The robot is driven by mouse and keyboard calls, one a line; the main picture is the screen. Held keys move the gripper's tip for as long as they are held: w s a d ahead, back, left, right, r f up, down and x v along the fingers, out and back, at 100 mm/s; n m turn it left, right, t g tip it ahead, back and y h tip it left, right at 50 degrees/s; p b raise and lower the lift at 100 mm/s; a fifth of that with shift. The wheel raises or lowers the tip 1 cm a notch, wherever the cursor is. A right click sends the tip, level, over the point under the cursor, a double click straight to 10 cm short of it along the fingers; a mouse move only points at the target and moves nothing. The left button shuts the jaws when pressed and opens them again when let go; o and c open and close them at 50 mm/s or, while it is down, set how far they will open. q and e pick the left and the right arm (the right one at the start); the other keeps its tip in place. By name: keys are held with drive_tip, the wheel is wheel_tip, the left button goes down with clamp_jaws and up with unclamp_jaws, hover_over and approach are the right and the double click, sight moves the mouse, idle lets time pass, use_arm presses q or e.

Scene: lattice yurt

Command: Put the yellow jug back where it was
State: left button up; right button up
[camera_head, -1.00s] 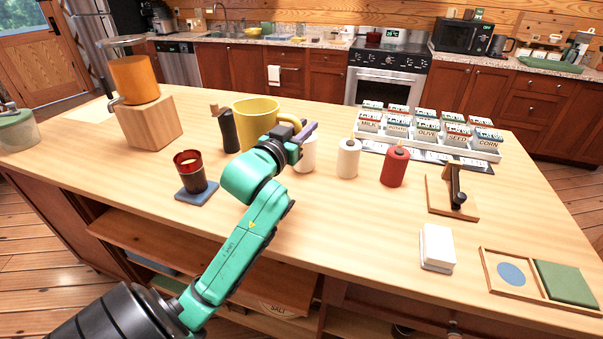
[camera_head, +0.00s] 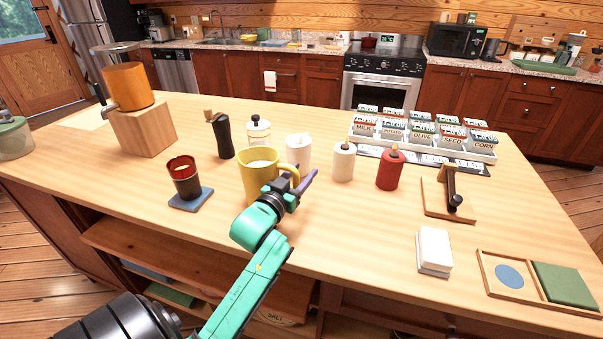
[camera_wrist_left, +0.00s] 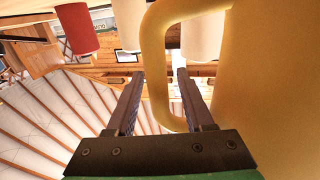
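The yellow jug (camera_head: 257,180) stands upright on the island counter, left of centre, with its handle on the right side. Something pale shows inside its rim. My left gripper (camera_head: 307,180) is at the handle side of the jug. In the left wrist view the jug (camera_wrist_left: 270,80) fills the right side, and its handle (camera_wrist_left: 154,75) runs between the two fingers of my left gripper (camera_wrist_left: 160,85). The fingers are apart, with gaps beside the handle. My right gripper is out of view.
A dark red cup (camera_head: 184,182) on a blue coaster (camera_head: 190,203) stands left of the jug. Behind are a black mill (camera_head: 222,138), a white-and-black jar (camera_head: 259,133) and a white canister (camera_head: 298,150). White (camera_head: 343,163) and red (camera_head: 389,172) canisters stand right.

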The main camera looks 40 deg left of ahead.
use_arm(q)
drive_tip(key=shift+r, duration=0.1)
drive_tip(key=s, duration=0.3)
drive_tip(key=s+d+b, duration=0.1)
drive_tip(key=s, duration=0.4)
drive_tip(key=shift+s+d+b, duration=0.15)
drive_tip(key=shift+s+b, duration=0.25)
drive_tip(key=s, duration=0.1)
drive_tip(key=s+p, duration=0.1)
drive_tip(key=s, duration=0.1)
drive_tip(key=shift+d+r+p, duration=0.1)
drive_tip(key=shift+d+p, duration=0.15)
drive_tip(key=shift+p, duration=0.1)
